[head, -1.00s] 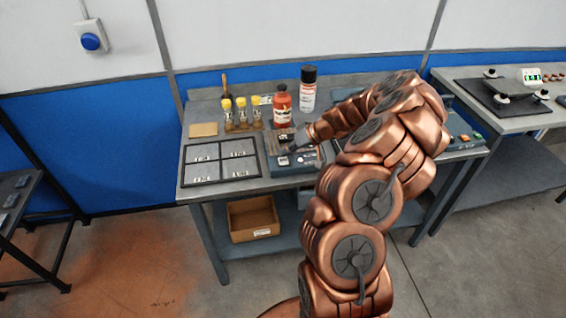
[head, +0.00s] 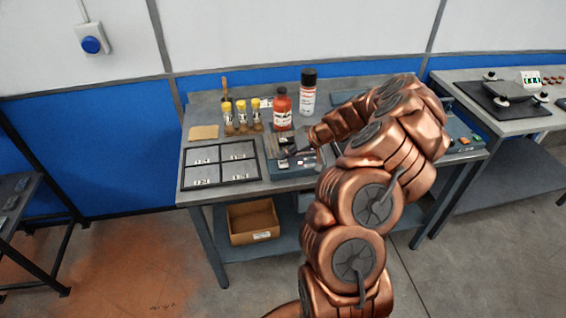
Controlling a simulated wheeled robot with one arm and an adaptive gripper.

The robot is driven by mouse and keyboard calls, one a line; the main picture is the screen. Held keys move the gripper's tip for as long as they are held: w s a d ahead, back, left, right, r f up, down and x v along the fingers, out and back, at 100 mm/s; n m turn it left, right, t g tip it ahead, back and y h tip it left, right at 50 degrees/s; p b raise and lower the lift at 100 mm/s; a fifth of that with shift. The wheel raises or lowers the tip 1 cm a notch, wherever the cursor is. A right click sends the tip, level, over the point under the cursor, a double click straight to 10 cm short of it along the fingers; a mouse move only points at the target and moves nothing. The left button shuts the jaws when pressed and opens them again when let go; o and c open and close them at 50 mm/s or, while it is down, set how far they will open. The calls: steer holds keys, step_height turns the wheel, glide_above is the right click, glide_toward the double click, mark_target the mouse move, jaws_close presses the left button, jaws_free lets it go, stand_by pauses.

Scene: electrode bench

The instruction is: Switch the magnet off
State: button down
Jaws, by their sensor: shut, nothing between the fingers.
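A low blue-grey unit (head: 292,172) sits at the front middle of the bench, with small light and red parts on its top. I cannot tell for sure that it is the magnet's unit, and no switch position is readable. My gripper (head: 289,154) is shut and empty, pointing left and down, just over or at the top of this unit. Whether it touches is too small to tell. My arm hides the part of the bench right of the unit.
A black four-pane frame (head: 221,184) lies left of the unit. Behind stand several yellow-capped vials (head: 228,122), a red bottle (head: 282,110) and a white can with a black cap (head: 308,96). A cardboard box (head: 252,221) sits on the lower shelf.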

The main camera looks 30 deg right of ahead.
mark_target(285, 163)
steer(key=shift+f+b, duration=0.75)
steer(key=shift+b, duration=0.6)
stand_by(0.8)
steer(key=shift+r, duration=0.8)
steer(key=shift+r, duration=2.95)
steer(key=shift+a, duration=0.1)
